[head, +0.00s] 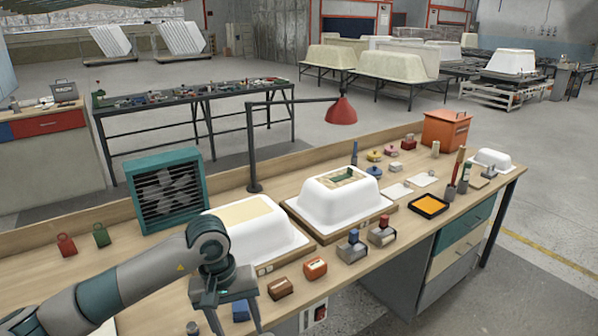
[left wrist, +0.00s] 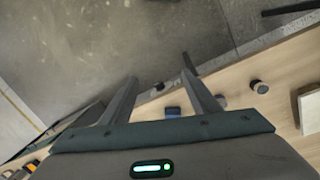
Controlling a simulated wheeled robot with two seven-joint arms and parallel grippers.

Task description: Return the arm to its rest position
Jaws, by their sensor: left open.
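My left arm (head: 140,275) reaches in from the lower left of the head view. Its gripper (head: 236,316) points down near the front edge of the workbench (head: 345,275), in front of the left white tub shell (head: 255,232). The fingers are apart with nothing between them. In the left wrist view the open fingers (left wrist: 160,85) spread over the bench edge and the grey floor. My right gripper does not show in either view.
A second tub shell (head: 340,208), a teal fan (head: 167,190) and a red lamp (head: 341,111) stand farther back.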

